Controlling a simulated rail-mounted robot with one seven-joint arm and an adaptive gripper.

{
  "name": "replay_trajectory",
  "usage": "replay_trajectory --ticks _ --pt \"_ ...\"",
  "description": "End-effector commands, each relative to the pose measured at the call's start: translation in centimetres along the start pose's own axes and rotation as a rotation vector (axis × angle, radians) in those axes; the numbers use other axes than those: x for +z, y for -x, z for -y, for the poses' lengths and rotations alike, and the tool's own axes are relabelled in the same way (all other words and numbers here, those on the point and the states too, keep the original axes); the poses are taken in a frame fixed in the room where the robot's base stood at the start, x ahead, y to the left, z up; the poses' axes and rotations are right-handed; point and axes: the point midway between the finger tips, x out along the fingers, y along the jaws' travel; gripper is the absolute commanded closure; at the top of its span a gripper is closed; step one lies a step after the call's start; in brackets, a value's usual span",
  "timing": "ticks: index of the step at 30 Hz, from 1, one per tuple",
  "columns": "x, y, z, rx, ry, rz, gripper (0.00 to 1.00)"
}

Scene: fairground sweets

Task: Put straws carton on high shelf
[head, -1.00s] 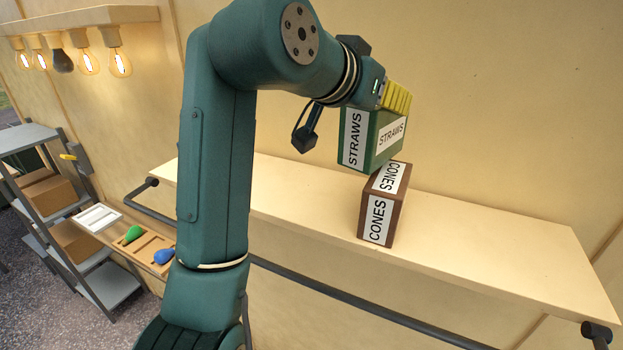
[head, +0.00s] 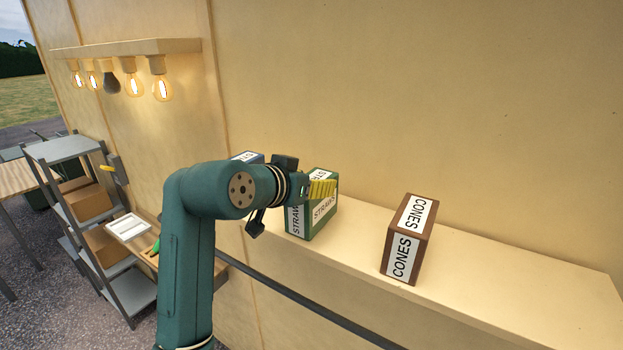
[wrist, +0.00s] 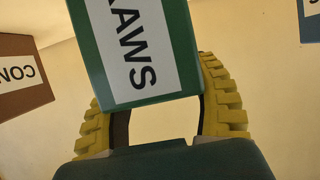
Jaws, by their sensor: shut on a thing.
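The green straws carton (head: 332,190) with white labels is upright at the shelf, left of the cones carton. My gripper (head: 322,189) has its yellow fingers shut on its upper part. In the wrist view the straws carton (wrist: 185,55) sits between the yellow fingers (wrist: 158,115). The high shelf (head: 480,270) is a long pale board along the wall. The carton's base is at or just above the board; I cannot tell whether it touches.
The brown cones carton (head: 407,240) stands on the shelf to the right, apart from the straws carton. A blue carton (head: 248,156) shows partly behind my arm. A dark rail (head: 300,297) runs below the shelf front. Bulbs (head: 134,85) hang at upper left. The shelf's right end is clear.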

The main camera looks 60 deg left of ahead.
Motion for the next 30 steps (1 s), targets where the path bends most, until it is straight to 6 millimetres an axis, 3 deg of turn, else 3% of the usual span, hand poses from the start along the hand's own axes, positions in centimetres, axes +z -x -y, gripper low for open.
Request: replay_trajectory --ticks 8,9,13,23,26,30 --pt "0.1 0.0 0.0 0.000 -0.002 -0.005 0.78" --pt "0.2 -0.1 0.0 0.000 -0.001 -0.002 0.35" --pt "0.1 -0.1 0.0 0.000 -0.001 -0.002 0.10" --pt "-0.2 0.1 0.0 0.000 -0.002 -0.003 0.10" --pt "0.1 1.2 0.1 -0.002 -0.003 -0.007 0.10" --pt "0.2 4.4 0.1 -0.004 -0.004 -0.008 0.10"
